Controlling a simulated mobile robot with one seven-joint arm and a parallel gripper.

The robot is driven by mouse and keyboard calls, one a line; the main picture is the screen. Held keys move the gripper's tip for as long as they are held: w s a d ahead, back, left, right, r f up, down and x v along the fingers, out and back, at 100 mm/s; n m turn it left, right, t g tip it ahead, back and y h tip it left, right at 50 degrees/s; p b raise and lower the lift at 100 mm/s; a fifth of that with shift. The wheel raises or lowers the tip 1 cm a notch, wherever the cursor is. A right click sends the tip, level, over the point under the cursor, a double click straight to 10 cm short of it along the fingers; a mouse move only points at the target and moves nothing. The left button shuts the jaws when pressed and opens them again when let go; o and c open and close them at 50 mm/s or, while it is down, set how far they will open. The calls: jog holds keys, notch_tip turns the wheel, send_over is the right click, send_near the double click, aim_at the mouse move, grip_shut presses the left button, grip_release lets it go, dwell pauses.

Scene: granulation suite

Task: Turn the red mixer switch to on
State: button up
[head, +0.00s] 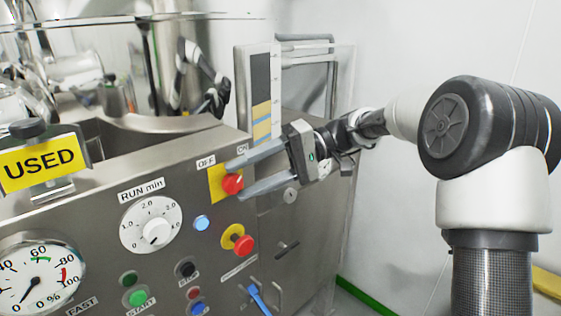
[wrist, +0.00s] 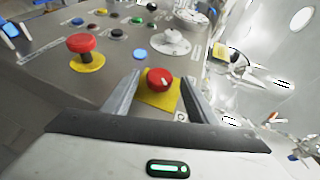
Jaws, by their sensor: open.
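The red mixer switch (head: 232,184) is a round red knob on a yellow plate, on the steel panel under the labels OFF and ON. In the wrist view the red switch (wrist: 159,79) sits between the two fingers, with a pale mark on its face. My gripper (head: 238,180) is open, with one finger above the knob and one below it in the head view. I cannot tell whether either finger touches the knob. The ON label is partly hidden by the upper finger.
A red emergency-type button (head: 243,245) on a yellow disc stands out below the switch. A blue button (head: 201,223) and the white RUN min dial (head: 151,223) are to the left. A yellow USED sign (head: 41,163) stands on the machine's edge.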

jog(key=v, duration=1.6)
jog(key=shift+d, duration=0.15)
jog(key=shift+w, duration=0.15)
